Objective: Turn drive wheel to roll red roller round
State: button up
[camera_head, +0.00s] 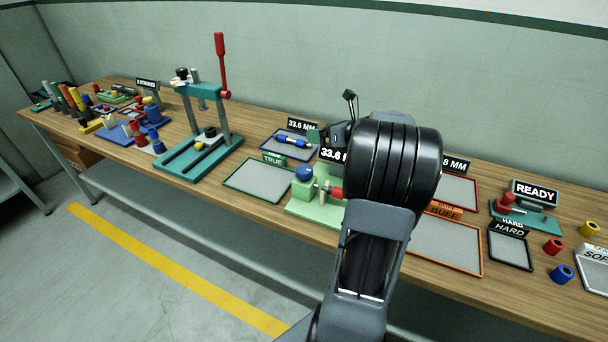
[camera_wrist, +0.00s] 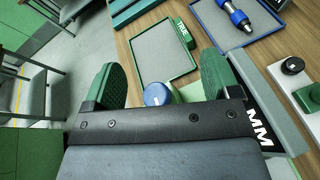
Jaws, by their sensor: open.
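A light green fixture (camera_head: 320,212) stands on the bench, partly hidden behind my arm. It carries a round blue knob (camera_head: 304,172), which may be the drive wheel, on a green block at its left. A red roller end (camera_head: 336,192) shows beside a pale disc, and the rest is covered by my arm. My gripper (camera_wrist: 160,82) is open, with its two green-padded fingers spread wide. In the wrist view the blue knob (camera_wrist: 157,94) appears between the fingers, near the palm edge, with no visible contact.
A grey tray marked TRUE (camera_head: 262,180) lies left of the fixture. Behind it a tray (camera_head: 290,152) holds a blue roller. A teal press (camera_head: 205,155) stands further left. The orange BUFF tray (camera_head: 455,250) and several coloured rollers are at the right.

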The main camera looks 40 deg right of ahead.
aim_at(308, 169)
jog(key=s+d+f+n+g+y, duration=0.25)
jog(key=s+f+n+y, duration=0.25)
jog(key=s+f+n, duration=0.25)
jog(key=shift+m+g+h, duration=0.25)
jog(key=shift+g+h, duration=0.05)
jog(key=shift+g, duration=0.15)
jog(key=x, duration=0.4)
jog(key=p+x, duration=0.1)
jog(key=x, duration=0.3)
jog(key=a+x, duration=0.1)
jog(key=x, duration=0.3)
jog(key=shift+a+r+p, duration=0.25)
jog(key=shift+p, duration=0.15)
jog(key=c, duration=0.9)
jog(key=shift+f+b, duration=0.1)
jog(key=shift+b, duration=0.2)
